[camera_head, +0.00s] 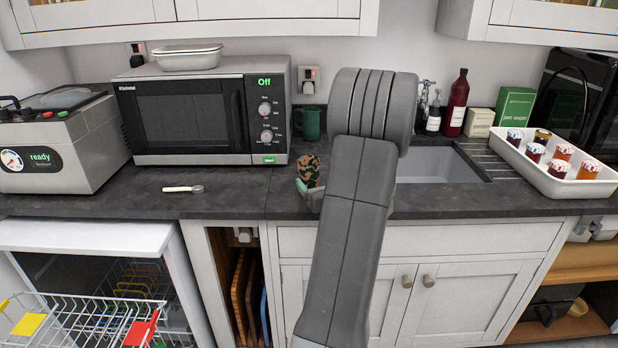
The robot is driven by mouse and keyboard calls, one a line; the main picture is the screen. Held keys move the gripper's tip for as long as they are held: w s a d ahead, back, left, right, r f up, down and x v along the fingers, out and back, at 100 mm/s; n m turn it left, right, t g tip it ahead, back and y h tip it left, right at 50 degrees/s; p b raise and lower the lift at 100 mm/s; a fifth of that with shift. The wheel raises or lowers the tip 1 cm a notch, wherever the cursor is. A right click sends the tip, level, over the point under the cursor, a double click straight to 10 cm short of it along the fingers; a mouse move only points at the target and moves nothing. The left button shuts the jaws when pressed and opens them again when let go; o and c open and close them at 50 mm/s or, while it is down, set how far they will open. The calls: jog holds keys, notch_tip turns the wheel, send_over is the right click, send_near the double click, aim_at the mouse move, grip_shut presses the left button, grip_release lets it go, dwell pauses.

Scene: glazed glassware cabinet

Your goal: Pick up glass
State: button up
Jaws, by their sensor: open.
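A small tumbler-shaped glass (309,170) with a brown, green and black mottled pattern stands upright on the dark worktop, just left of my arm. My gripper (306,190) is at its near side, low by the worktop. Only a small part of the gripper shows, with a green tip at the left; my arm link hides the rest. The jaws are open. I cannot tell whether the glass is between the fingers or touching them.
A microwave (200,115) stands behind left, and a dark green mug (310,123) behind the glass. A sink (435,166) and a white tray (550,180) of jars lie right. The dishwasher (90,240) is open below.

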jog(key=p+x, duration=0.1)
jog(key=x, duration=0.6)
jog(key=shift+w+a, duration=0.2)
jog(key=shift+c, duration=0.4)
jog(key=c, duration=1.2)
jog(key=shift+r, duration=0.15)
